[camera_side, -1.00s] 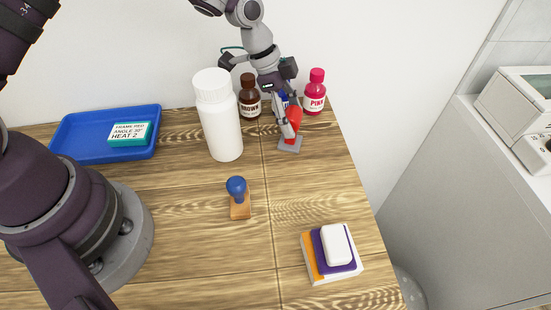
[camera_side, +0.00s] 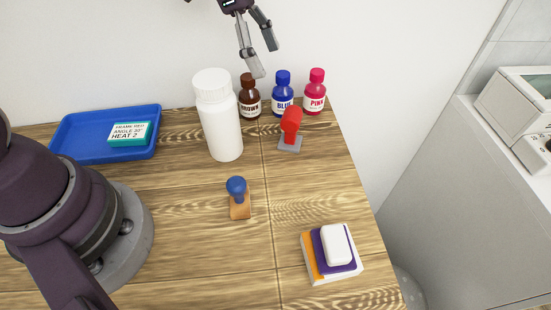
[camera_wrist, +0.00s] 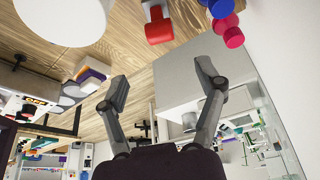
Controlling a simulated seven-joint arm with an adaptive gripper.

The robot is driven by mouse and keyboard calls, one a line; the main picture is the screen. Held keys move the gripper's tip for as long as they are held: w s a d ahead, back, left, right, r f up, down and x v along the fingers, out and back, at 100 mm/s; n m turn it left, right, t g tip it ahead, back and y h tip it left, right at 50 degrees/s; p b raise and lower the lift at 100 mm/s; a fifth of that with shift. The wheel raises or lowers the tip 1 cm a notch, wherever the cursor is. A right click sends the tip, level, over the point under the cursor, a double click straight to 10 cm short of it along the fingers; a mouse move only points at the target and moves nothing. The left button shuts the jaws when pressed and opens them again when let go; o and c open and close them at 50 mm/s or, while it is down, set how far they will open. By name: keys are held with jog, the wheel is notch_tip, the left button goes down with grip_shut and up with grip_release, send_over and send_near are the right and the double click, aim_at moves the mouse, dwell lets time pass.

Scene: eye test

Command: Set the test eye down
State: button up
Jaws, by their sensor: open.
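No thing in view is plainly marked as the test eye. A red piece on a small grey base (camera_side: 291,125) stands on the wooden table near its far right edge, in front of the small bottles. The red piece also shows in the wrist view (camera_wrist: 158,30), at the top middle. My gripper (camera_side: 265,60) is open and empty, above the small bottles, higher than the red piece and to its left. In the wrist view, my gripper's fingers (camera_wrist: 160,80) are spread wide with nothing between them.
A white bottle (camera_side: 220,120) stands left of the brown (camera_side: 250,97), blue (camera_side: 283,95) and pink bottles (camera_side: 315,95). A blue tray (camera_side: 75,152) holds a labelled box (camera_side: 130,133). A blue-knobbed stamp (camera_side: 238,197) and a stack with a white block (camera_side: 335,245) stand nearer.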

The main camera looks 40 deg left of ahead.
jog(key=s+a+r+n+y, duration=0.1)
jog(key=s+r+n, duration=0.1)
jog(key=s+a+r+n+t, duration=0.1)
jog(key=s+n, duration=0.1)
jog(key=s, duration=0.1)
jog(key=s+a+r+n+t+y, duration=0.1)
jog(key=s+r+n, duration=0.1)
jog(key=s, duration=0.1)
jog(key=shift+a+r+n+y, duration=0.3)
jog(key=shift+r, duration=0.05)
jog(key=s+a+n+t+y, duration=0.1)
jog(key=s+a+n, duration=0.2)
jog(key=s+n, duration=0.3)
jog(key=shift+s+a+f+n+t, duration=0.3)
jog(key=shift+s+f+n+t, duration=0.1)
jog(key=shift+s, duration=0.45)
